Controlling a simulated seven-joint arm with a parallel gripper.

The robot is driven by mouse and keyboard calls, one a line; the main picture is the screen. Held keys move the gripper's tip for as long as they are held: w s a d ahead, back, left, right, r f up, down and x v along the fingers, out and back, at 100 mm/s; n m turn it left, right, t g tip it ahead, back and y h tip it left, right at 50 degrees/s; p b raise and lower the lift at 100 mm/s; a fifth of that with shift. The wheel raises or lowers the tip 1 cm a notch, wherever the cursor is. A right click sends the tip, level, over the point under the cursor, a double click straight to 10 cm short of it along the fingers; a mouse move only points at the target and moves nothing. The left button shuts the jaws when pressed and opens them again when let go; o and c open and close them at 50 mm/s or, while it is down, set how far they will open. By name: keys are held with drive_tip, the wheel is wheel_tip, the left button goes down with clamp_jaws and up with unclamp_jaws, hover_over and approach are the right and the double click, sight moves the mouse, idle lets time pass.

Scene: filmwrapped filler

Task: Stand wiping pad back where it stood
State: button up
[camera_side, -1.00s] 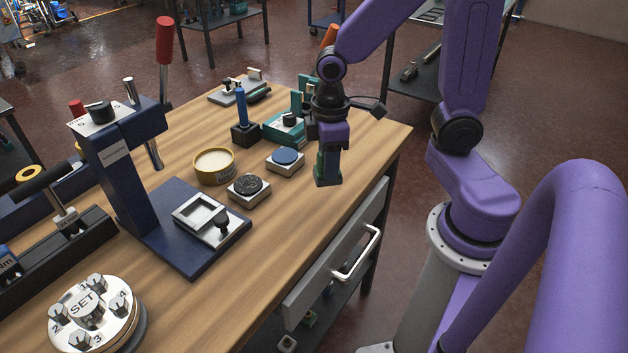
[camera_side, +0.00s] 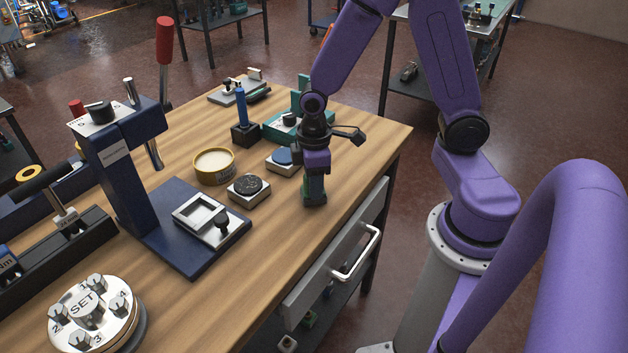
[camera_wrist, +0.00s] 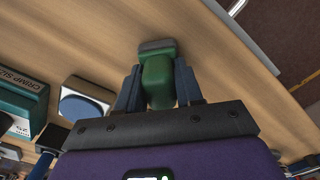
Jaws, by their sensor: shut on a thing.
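The wiping pad has a green handle and a grey pad end. In the wrist view the pad (camera_wrist: 157,78) sits between the two fingers of my gripper (camera_wrist: 158,88), which are shut on its green handle. In the side view my gripper (camera_side: 314,178) points down over the right part of the bench, and the pad (camera_side: 314,198) shows at its lower end. The pad looks upright and low over the wood; I cannot tell whether it touches. The blue-topped white block (camera_side: 284,161) is just left of my gripper, partly hidden behind it.
A white block with a black round top (camera_side: 249,188), a yellow tin (camera_side: 213,166) and a teal device (camera_side: 285,127) stand to the left and behind. A blue press (camera_side: 125,170) stands further left. Bare bench top lies in front, above the drawer (camera_side: 340,250).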

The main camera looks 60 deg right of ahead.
drive_tip(key=shift+f, duration=0.1)
drive_tip(key=o, duration=1)
wheel_tip(320, 180, up, 12)
drive_tip(key=shift+r, duration=0.1)
drive_tip(key=shift+s+a, duration=0.1)
drive_tip(key=shift+s, duration=0.15)
drive_tip(key=s+a+n, duration=0.3)
drive_tip(key=s, duration=1.3)
drive_tip(key=shift+n, duration=0.3)
